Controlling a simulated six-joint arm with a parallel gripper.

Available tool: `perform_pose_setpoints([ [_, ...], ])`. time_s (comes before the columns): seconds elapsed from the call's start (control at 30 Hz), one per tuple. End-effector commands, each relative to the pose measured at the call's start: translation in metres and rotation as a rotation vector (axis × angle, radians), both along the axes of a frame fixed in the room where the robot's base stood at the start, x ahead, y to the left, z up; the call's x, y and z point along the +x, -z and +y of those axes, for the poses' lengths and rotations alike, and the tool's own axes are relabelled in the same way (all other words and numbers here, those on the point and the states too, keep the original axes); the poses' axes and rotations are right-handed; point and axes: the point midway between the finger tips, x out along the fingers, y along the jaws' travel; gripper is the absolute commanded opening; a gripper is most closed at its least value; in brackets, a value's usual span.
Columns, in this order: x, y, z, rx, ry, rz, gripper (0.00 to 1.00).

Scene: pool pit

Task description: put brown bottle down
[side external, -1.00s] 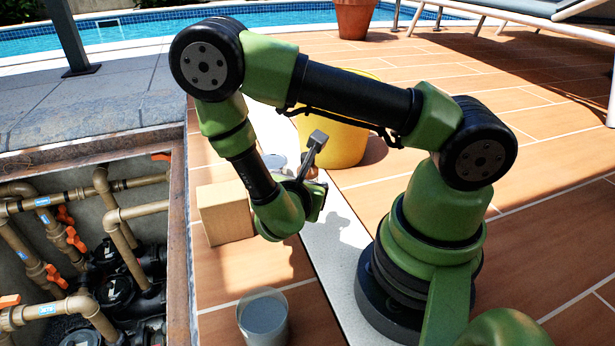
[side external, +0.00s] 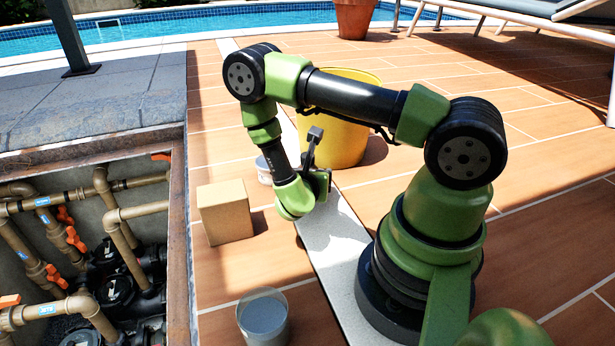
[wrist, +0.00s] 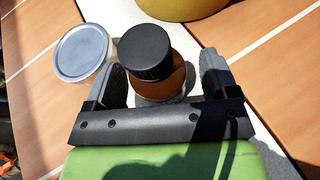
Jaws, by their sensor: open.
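The brown bottle (wrist: 175,82) with its black cap (wrist: 145,50) shows in the wrist view, seen from above, between the two fingers of my gripper (wrist: 163,75). The fingers are apart, with a visible gap on the bottle's right side. The bottle appears to stand on the pale strip, though its base is partly hidden. In the side external view my gripper (side external: 318,184) is low over the pale strip, and the bottle is hidden behind it and my wrist.
A round grey-lidded container (wrist: 82,54) is close beside the left finger; it also shows in the side view (side external: 264,172). A cardboard box (side external: 225,212), a grey cup (side external: 263,318) and a yellow bucket (side external: 335,135) stand around. An open pipe pit (side external: 90,240) lies at left.

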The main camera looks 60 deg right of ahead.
Motion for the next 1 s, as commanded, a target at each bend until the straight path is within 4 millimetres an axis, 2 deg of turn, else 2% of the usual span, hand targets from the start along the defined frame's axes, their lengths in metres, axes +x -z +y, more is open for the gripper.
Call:
perform_pose_setpoints([
  [0.27, 0.001, 0.002, -0.004, 0.000, -0.001, 0.001, 0.80],
  [0.37, 0.001, 0.002, -0.004, 0.000, -0.001, 0.000, 0.61],
  [0.53, 0.001, 0.002, -0.004, 0.000, -0.001, 0.000, 0.23],
  [0.57, 0.001, 0.002, -0.004, 0.000, -0.001, 0.000, 0.23],
  [0.6, 0.001, 0.001, -0.004, 0.000, -0.001, 0.000, 0.19],
  [0.83, 0.001, 0.000, -0.004, 0.000, -0.001, -0.001, 0.19],
  [1.0, 0.002, -0.011, -0.004, 0.000, -0.001, -0.003, 0.19],
])
